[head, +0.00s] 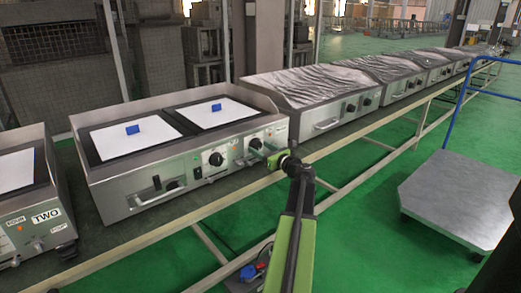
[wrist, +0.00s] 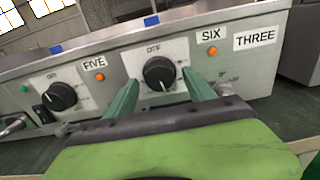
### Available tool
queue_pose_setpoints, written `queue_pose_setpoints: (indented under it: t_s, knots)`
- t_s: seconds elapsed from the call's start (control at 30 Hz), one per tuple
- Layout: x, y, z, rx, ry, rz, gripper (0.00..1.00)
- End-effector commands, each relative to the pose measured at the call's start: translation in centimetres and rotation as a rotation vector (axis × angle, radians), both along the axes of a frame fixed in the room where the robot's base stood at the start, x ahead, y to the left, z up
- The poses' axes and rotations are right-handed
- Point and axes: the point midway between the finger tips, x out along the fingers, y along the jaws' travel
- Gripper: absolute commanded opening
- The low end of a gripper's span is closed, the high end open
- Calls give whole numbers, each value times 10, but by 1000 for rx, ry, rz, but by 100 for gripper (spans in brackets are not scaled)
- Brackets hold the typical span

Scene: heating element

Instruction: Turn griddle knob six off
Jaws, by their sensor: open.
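Knob six is a black round knob (wrist: 159,73) on a white dial plate beside the label SIX (wrist: 210,35) in the wrist view. A pale mark shows low on its face, pointing roughly downward, and OFF is printed above it. My gripper (wrist: 160,78) is open, its two green fingers either side of the knob. I cannot tell whether they touch it. In the head view my gripper (head: 270,153) is at the right part of the griddle's front panel, beside knob six (head: 255,144).
Knob five (wrist: 61,96) is to the left, with orange lights (wrist: 99,76) on the panel. The griddle (head: 150,165) carries two white plates with blue blocks. More units line the bench to the right. A grey cart (head: 465,195) stands on the green floor at right.

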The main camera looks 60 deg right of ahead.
Motion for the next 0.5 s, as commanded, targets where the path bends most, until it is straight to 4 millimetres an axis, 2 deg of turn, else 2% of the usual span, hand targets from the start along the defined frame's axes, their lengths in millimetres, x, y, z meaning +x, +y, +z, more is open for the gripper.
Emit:
queue_pose_setpoints:
  t_s: [0.3, 0.5]
  knots:
    - [4, -1, 0, 0, 0, 0, 63]
    - [4, -1, 0, 0, 0, 0, 36]
